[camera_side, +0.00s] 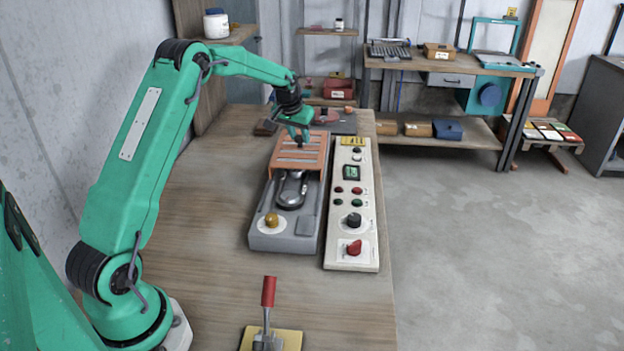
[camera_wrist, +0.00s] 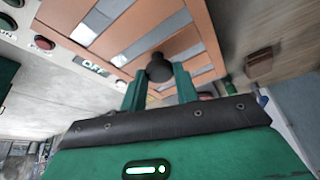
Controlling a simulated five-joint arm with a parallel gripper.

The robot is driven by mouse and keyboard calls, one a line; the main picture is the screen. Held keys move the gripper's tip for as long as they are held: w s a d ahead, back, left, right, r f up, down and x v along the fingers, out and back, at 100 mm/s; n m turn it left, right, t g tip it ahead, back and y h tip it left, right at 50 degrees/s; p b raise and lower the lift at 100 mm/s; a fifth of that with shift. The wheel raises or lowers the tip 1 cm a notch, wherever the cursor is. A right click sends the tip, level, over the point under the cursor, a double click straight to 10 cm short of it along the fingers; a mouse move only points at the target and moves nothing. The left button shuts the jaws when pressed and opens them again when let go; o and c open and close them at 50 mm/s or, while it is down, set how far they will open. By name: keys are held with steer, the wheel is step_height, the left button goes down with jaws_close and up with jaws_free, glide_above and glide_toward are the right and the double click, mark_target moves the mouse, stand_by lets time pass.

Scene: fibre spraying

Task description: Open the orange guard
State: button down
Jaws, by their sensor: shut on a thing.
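The orange guard (camera_side: 302,151), a slatted cover, lies over the far part of a grey machine unit (camera_side: 283,243) on the bench. In the wrist view the guard (camera_wrist: 190,42) fills the upper middle, with grey gaps between its orange bars. A black knob (camera_wrist: 159,66) stands out from it. My gripper (camera_side: 300,140) is above the guard in the side view. In the wrist view my gripper (camera_wrist: 160,85) has its two green fingers at the knob, shut on it. The near part of the unit, with dark metal parts (camera_side: 291,190), is uncovered.
A cream control panel (camera_side: 341,240) with buttons and a red knob (camera_side: 355,247) stands close along the unit's right side. A red-handled lever (camera_side: 268,292) stands on the near bench. The bench's left side is clear.

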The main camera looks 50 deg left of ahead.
steer(key=shift+w+a+r, duration=0.1)
steer(key=shift+w+a, duration=2.7)
steer(key=shift+a, duration=0.15)
steer(key=c, duration=1.1)
jaws_free()
steer(key=shift+d, duration=0.1)
steer(key=v, duration=0.7)
steer(key=shift+s+d+r, duration=0.1)
steer(key=shift+s+r, duration=0.05)
steer(key=shift+r, duration=0.2)
